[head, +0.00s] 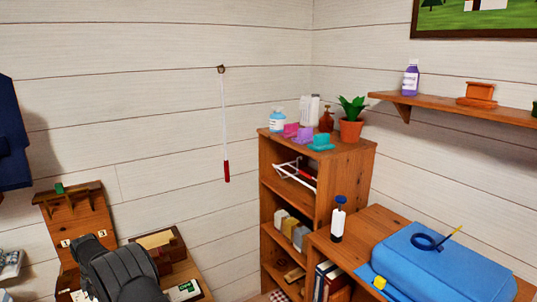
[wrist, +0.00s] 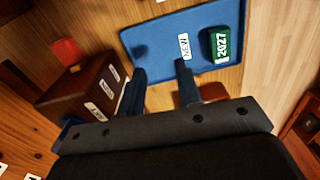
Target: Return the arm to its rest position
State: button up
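My gripper (wrist: 160,68) shows in the wrist view with its two dark fingers apart and nothing between them. It is open. Its fingertips overlap the near edge of a blue tray (wrist: 150,48) in that view; I cannot tell the height between them. In the head view my dark arm (head: 115,270) is at the lower left, in front of the wooden furniture there. My gripper's fingers are not visible in the head view.
The blue tray bears a "NEW" label and a green block (wrist: 220,45) marked 2027. A brown labelled box (wrist: 85,95) stands left of my fingers. A wooden board with hooks (head: 75,215) is beside my arm. A shelf unit (head: 290,215) stands further right.

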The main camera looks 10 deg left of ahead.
jog(key=shift+s+a+f, duration=0.3)
jog(key=shift+a+f, duration=0.15)
jog(key=shift+f, duration=0.8)
jog(key=o, duration=1.3)
jog(key=shift+o, duration=1)
jog(key=shift+s+d+r, duration=0.1)
jog(key=shift+s+r, duration=0.1)
jog(key=s+d+r+t+y, duration=0.3)
jog(key=d+r, duration=1.5)
jog(key=r, duration=0.4)
jog(key=x, duration=1)
jog(key=shift+w+r, duration=0.15)
jog(key=shift+w, duration=0.15)
